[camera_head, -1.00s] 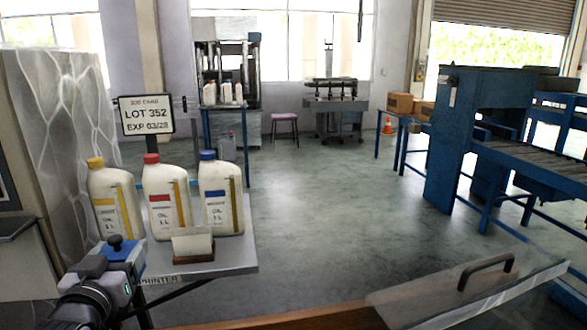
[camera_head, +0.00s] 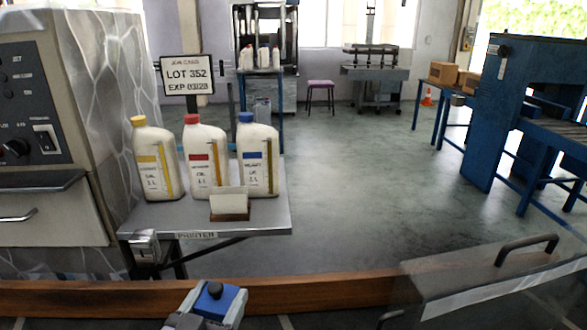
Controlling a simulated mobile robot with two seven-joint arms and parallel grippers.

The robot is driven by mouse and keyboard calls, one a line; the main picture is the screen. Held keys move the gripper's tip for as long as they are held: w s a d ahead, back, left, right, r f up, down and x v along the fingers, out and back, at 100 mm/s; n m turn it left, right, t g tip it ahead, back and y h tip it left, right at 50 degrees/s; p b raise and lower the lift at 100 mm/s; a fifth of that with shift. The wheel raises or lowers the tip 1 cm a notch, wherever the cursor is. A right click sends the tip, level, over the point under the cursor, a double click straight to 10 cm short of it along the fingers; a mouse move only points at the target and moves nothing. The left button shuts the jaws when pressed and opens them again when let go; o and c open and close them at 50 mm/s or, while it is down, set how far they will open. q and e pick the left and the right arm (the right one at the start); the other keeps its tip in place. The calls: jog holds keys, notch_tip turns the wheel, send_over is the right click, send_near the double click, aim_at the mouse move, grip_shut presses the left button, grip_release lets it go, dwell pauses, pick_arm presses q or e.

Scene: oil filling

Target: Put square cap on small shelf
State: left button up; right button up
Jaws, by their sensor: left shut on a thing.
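My left gripper (camera_head: 212,306) shows at the bottom, left of centre. It is shut on a small blue piece (camera_head: 230,300) with a dark round knob on top, which looks like the square cap. Grey parts of the gripper show on both sides of it, and its lower part is cut off by the picture edge. A small grey metal shelf (camera_head: 270,222) labelled PRINTER stands beyond it. I cannot tell if this is the small shelf of the task. My right gripper is not in view.
Three oil bottles with yellow (camera_head: 155,160), red (camera_head: 204,165) and blue (camera_head: 257,165) caps stand on the metal shelf, behind a small card holder (camera_head: 229,206). A wooden edge (camera_head: 330,287) runs across the front. A clear lid with a dark handle (camera_head: 527,250) is at right.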

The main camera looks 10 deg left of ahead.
pick_arm(q)
jog(key=shift+w, duration=0.1)
jog(key=w+a+r+n+y+b, duration=0.1)
jog(key=w+a+r, duration=0.25)
jog(key=w, duration=0.45)
jog(key=w+a+r+y, duration=0.1)
jog(key=w+a+r, duration=0.2)
jog(key=w+a, duration=0.35)
jog(key=w+a+r+n+y, duration=0.1)
jog(key=w+a+r+y, duration=0.1)
jog(key=w+a+r, duration=0.35)
jog(key=w+a+r+n+y, duration=0.1)
jog(key=w+a+r, duration=0.2)
jog(key=a+r, duration=0.55)
jog(key=shift+n+g+y, duration=0.3)
jog(key=shift+g, duration=0.1)
jog(key=shift+d+f+b, duration=0.3)
jog(key=shift+d+f, duration=0.1)
jog(key=shift+f, duration=2.45)
jog(key=shift+d+f+b, duration=0.3)
jog(key=shift+d+f, duration=0.1)
jog(key=shift+f, duration=2.4)
jog(key=shift+d+f+b, duration=0.3)
jog(key=shift+d+f, duration=0.1)
jog(key=shift+f, duration=2.45)
